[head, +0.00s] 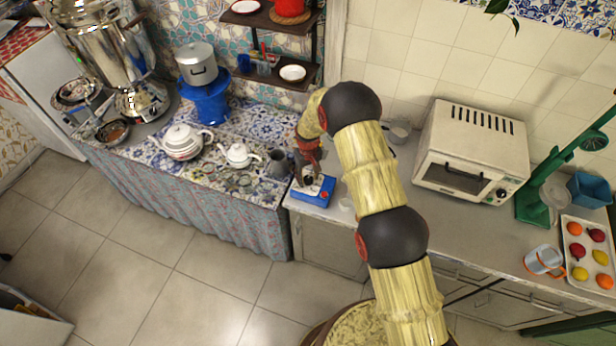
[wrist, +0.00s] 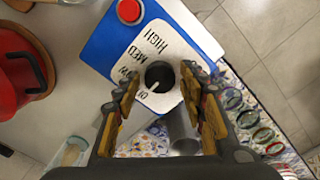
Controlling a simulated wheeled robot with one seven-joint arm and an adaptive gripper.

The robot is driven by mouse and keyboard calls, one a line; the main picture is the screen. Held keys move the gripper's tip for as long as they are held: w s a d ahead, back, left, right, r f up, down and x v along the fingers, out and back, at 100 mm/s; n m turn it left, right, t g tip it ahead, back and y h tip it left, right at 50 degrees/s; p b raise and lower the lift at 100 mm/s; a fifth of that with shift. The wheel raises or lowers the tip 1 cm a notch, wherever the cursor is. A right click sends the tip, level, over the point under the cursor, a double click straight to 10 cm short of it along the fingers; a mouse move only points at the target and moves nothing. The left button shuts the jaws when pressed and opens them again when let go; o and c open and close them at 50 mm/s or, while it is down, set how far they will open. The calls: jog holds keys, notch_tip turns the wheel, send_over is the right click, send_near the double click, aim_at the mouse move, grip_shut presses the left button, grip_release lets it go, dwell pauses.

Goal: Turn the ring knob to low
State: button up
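The blue control box (head: 325,194) stands at the left end of the grey counter. In the wrist view the box (wrist: 100,45) has a white panel (wrist: 183,45) marked HIGH, MED, a partly hidden word ending in W, and 0. The dark ring knob (wrist: 159,73) sits on this panel. Its white pointer line slants down-left, near the 0. My gripper (wrist: 161,76) is open, with one finger on each side of the knob; I cannot tell whether they touch it. In the head view my gripper (head: 308,164) is just above the box and hides part of it.
A red button (wrist: 129,11) is on the box's far corner. A dark grey pitcher (head: 277,164) stands close left of the box; several glasses and teapots (head: 239,154) are beyond it. A white toaster oven (head: 473,150) stands to the right. Counter between is mostly free.

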jog(key=c, duration=0.9)
jog(key=shift+f+b, duration=0.1)
jog(key=shift+b, duration=0.3)
jog(key=m+b, duration=0.3)
jog(key=m, duration=0.1)
jog(key=shift+b, duration=0.4)
jog(key=m+b, duration=0.3)
jog(key=m, duration=0.1)
jog(key=shift+m, duration=0.3)
jog(key=o, duration=1.2)
